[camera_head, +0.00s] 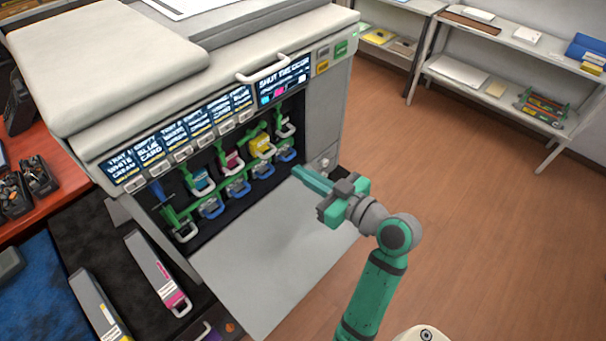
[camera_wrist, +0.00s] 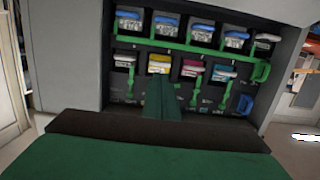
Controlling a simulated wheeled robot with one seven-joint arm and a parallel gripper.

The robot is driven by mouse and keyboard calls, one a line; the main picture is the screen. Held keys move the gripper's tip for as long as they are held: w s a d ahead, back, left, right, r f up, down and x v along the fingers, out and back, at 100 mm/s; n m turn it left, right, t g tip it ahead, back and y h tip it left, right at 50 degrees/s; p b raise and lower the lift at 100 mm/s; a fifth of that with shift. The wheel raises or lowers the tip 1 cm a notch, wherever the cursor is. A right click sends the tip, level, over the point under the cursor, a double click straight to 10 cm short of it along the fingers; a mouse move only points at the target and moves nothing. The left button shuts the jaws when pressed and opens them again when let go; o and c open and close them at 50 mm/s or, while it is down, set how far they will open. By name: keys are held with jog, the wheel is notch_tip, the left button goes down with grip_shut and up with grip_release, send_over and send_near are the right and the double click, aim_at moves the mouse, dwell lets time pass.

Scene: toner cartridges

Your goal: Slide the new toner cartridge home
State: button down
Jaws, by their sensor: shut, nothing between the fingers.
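The printer (camera_head: 225,70) stands with its front cover (camera_head: 270,245) folded down. A row of cartridges sits in its bay: cyan (camera_head: 199,181), magenta (camera_head: 231,161), yellow (camera_head: 261,146) and one with a white handle (camera_head: 285,127). The yellow one shows the largest coloured face. In the wrist view, upside down, yellow (camera_wrist: 159,63), magenta (camera_wrist: 192,69) and cyan (camera_wrist: 223,72) appear beyond my fingers. My gripper (camera_head: 301,174) is shut and empty, above the cover's right side and in front of the bay. It also shows in the wrist view (camera_wrist: 163,82). I cannot tell how deep each cartridge sits.
A green bar (camera_head: 225,192) with levers and several blue-handled parts (camera_head: 239,186) runs below the cartridges. Loose cartridges with magenta (camera_head: 158,272) and yellow (camera_head: 97,302) labels lie on a dark mat at lower left. Shelves (camera_head: 500,45) stand at the back right; the floor there is clear.

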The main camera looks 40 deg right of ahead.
jog(key=w+f, duration=0.1)
jog(key=w, duration=0.6)
jog(key=shift+w+a, duration=0.35)
jog(key=shift+w+f, duration=0.1)
jog(key=shift+w, duration=0.05)
